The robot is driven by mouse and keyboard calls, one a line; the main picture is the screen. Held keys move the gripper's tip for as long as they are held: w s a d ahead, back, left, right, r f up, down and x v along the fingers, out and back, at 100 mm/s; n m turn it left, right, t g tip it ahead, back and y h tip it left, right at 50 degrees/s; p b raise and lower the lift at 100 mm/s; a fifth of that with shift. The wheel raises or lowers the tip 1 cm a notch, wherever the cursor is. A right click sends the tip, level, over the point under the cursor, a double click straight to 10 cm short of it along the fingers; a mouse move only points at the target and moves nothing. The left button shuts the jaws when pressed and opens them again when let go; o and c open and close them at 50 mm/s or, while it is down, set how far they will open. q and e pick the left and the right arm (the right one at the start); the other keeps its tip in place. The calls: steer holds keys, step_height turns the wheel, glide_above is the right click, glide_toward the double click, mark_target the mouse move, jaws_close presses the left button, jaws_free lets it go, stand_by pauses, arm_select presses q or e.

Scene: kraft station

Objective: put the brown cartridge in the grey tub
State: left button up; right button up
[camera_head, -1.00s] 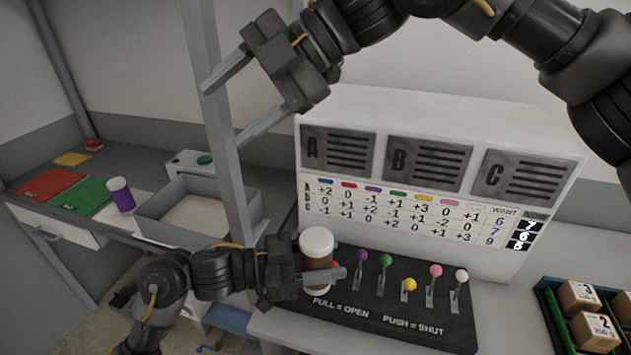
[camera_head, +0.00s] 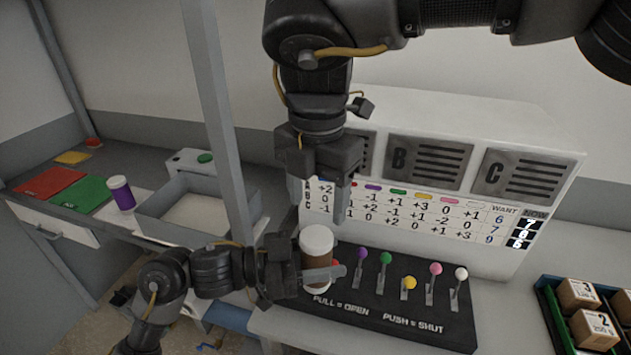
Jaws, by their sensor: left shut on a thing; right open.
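The brown cartridge (camera_head: 316,262) has a white cap and stands upright between the fingers of my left gripper (camera_head: 322,275). My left gripper is shut on it, in front of the left end of the lever panel. My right gripper (camera_head: 318,200) is open and points down just above the cartridge's white cap; no contact is visible. The grey tub (camera_head: 160,208) is an open box on the left bench, left of the upright post. Its visible floor is bare.
A purple cartridge (camera_head: 121,194) stands left of the tub. A grey post (camera_head: 216,110) rises between the tub and the white lettered console (camera_head: 440,120). Several coloured levers (camera_head: 409,284) stand on the black panel. Boxes (camera_head: 592,328) sit in a tray at right.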

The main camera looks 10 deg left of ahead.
mark_target(317, 235)
step_height(317, 235, down, 9)
steer(key=shift+f, duration=0.15)
stand_by(0.4)
steer(key=c, duration=0.9)
arm_select(q)
steer(key=o, duration=1.2)
steer(key=shift+a, duration=0.1)
steer(key=v, duration=1.1)
steer(key=shift+s+a, duration=0.2)
steer(key=shift+a, duration=0.15)
